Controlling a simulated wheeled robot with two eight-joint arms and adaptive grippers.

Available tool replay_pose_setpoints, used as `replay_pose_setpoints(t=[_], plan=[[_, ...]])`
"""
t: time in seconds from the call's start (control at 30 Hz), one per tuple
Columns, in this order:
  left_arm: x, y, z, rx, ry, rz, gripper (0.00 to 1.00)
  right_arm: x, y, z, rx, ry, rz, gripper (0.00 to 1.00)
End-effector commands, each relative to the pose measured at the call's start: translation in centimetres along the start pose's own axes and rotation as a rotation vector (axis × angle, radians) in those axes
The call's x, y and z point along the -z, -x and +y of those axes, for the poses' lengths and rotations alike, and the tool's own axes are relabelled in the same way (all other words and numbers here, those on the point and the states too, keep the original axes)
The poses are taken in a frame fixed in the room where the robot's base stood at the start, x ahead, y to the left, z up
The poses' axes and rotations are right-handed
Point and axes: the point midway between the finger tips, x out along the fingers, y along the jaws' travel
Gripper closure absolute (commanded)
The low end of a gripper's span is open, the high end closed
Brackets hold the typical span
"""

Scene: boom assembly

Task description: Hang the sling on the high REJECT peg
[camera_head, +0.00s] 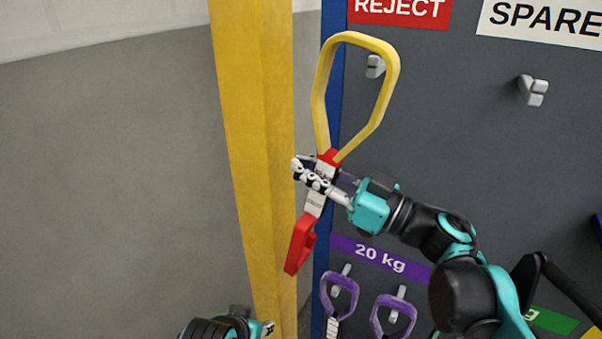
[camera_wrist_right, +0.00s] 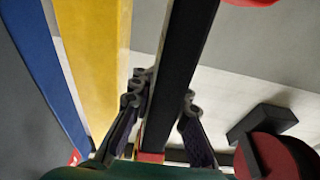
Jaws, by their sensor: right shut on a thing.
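The sling has a yellow loop (camera_head: 392,72) on top, a red collar, a pale label and a red lower end (camera_head: 300,245). My right gripper (camera_head: 322,176) is shut on it just below the collar and holds it up, slightly tilted. In the right wrist view a dark strap (camera_wrist_right: 180,60) runs between the fingers (camera_wrist_right: 163,105). The grey REJECT peg (camera_head: 375,66) shows inside the loop's outline, under the red REJECT sign (camera_head: 400,10); I cannot tell the gap in depth. My left gripper (camera_head: 268,328) is at the bottom edge, its fingers mostly hidden.
A yellow post (camera_head: 255,130) stands just left of the dark board (camera_head: 450,130) with its blue edge. A SPARE peg (camera_head: 533,90) is to the right. Purple slings (camera_head: 341,285) hang under the 20 kg label (camera_head: 375,256). Open floor lies at left.

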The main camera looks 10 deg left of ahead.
Motion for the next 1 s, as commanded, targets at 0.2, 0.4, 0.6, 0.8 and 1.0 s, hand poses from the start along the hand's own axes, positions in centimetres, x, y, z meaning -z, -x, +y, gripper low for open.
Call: replay_pose_setpoints(t=[0.2, 0.4, 0.6, 0.8, 1.0], plan=[[-0.3, -0.3, 0.0, 0.0, 0.0, 0.0, 0.6, -0.1, 0.1, 1.3, 0.0, -0.001, 0.002, 1.0], [-0.4, -0.6, 0.0, 0.0, 0.0, 0.0, 0.6, -0.1, 0.1, 2.4, -0.001, 0.0, 0.002, 1.0], [-0.6, -0.8, 0.0, 0.0, 0.0, 0.0, 0.6, -0.3, 0.1, 3.4, 0.0, 0.0, 0.002, 1.0], [-0.7, -1.0, 0.0, 0.0, 0.0, 0.0, 0.6, -0.3, 0.1, 4.6, -0.001, 0.0, 0.002, 1.0], [-0.8, -1.1, 0.0, 0.0, 0.0, 0.0, 0.6, -0.4, 0.1, 5.7, -0.001, 0.0, 0.002, 1.0]])
